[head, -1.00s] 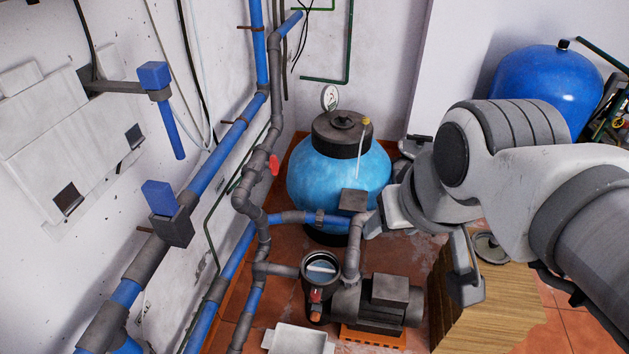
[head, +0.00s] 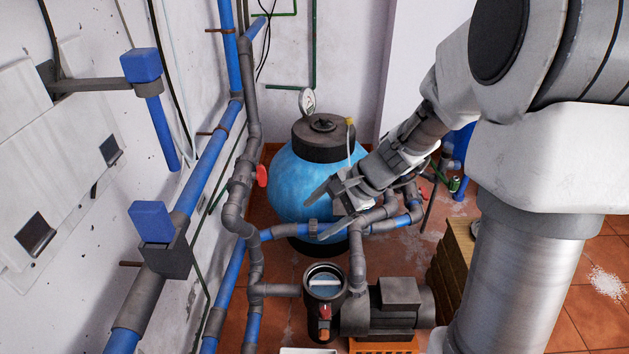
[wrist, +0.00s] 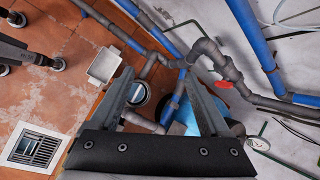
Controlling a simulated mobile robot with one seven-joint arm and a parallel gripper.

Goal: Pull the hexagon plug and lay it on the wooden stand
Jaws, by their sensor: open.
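I cannot make out a hexagon plug in either view. The wooden stand (head: 452,262) shows in the head view as a brown block at right, mostly hidden behind my arm. My gripper (head: 319,214) is open and empty, in front of the light-blue tank (head: 285,195) in the picture, with its fingers pointing left. In the wrist view my gripper's spread fingers (wrist: 157,76) have pipes and the pump's round open pot (wrist: 138,94) behind them, with nothing held.
Blue and grey pipes (head: 205,165) run along the left wall. A white tray (wrist: 103,66) and a floor grate (wrist: 36,149) lie on open floor.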

